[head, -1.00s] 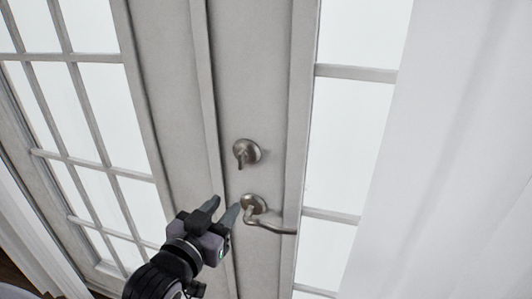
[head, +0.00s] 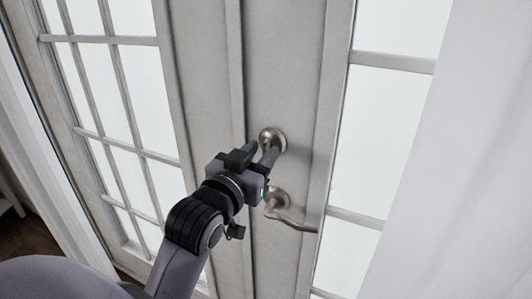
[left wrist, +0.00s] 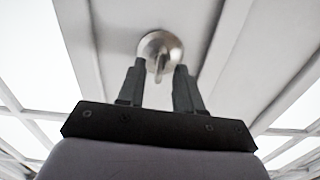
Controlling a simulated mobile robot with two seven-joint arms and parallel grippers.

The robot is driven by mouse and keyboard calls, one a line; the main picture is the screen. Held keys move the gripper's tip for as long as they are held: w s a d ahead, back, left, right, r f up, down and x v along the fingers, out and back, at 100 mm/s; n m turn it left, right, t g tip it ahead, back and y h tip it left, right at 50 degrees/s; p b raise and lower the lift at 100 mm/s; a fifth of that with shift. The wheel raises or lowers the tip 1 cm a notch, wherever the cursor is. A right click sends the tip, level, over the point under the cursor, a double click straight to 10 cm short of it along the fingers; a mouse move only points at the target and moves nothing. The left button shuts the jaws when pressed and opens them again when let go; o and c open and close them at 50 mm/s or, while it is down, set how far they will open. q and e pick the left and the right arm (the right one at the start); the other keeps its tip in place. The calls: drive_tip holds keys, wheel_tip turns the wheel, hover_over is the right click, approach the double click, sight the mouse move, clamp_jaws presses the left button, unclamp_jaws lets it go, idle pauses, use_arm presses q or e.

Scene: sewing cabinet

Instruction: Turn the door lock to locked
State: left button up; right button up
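The door lock (head: 273,137) is a round metal plate with a small turn piece, set on the door above the lever handle (head: 280,202). In the left wrist view the lock (left wrist: 160,46) is straight ahead, its turn piece pointing down between my fingertips. My left gripper (head: 261,150) is at the lock, its fingers apart, one on each side of the turn piece; the left wrist view shows the gap between the fingers (left wrist: 159,75). I cannot tell whether either finger touches it. In the head view the fingers hide part of the lock. My right gripper is not in view.
The white double door (head: 205,60) has glass panes on both sides. The lever handle sits just below my left gripper. A white curtain (head: 470,190) hangs at the right, and another (head: 50,180) at the left.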

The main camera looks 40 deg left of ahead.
use_arm(q)
drive_tip(key=shift+w+a, duration=0.15)
drive_tip(key=shift+w, duration=0.55)
drive_tip(key=shift+w+a, duration=0.1)
drive_tip(key=shift+w, duration=0.6)
clamp_jaws()
drive_tip(key=shift+r+p, duration=0.15)
drive_tip(key=shift+p, duration=0.35)
drive_tip(key=shift+n, duration=0.4)
unclamp_jaws()
